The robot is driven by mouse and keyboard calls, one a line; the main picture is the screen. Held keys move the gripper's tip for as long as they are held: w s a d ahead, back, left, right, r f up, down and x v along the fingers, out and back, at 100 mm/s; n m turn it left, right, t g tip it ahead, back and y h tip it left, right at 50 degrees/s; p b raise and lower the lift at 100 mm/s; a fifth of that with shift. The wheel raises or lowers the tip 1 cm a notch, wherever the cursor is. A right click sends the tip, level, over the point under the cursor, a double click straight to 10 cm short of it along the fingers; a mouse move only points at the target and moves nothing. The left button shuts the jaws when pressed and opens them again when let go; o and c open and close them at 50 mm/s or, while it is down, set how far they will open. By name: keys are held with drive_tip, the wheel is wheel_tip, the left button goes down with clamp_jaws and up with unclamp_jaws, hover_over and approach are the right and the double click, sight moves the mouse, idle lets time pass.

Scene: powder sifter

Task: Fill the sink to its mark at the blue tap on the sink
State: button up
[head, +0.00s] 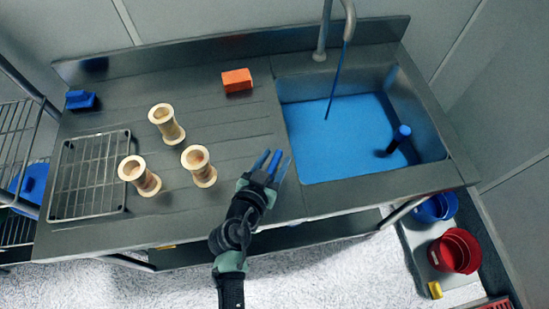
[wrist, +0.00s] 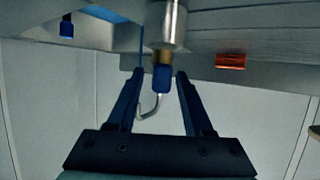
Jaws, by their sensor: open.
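The steel sink (head: 437,150) is at the right in the head view, with blue water (head: 340,150) across its basin. A thin blue stream runs from the grey spout (head: 349,25) into it. A blue upright post (head: 399,137) stands in the water. I cannot make out a fill mark. My gripper (head: 275,157) is open at the sink's front left corner. In the wrist view, which looks upside down, the blue tap (wrist: 162,78) on its brass and steel stem shows between my spread fingers. I cannot tell whether they touch it.
Several cream spools (head: 199,167) stand on the drainboard, beside a wire rack (head: 90,175). An orange block (head: 237,80) and a blue object (head: 81,100) lie farther back. Blue (head: 436,207) and red (head: 454,251) containers are low at the right.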

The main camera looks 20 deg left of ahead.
clamp_jaws()
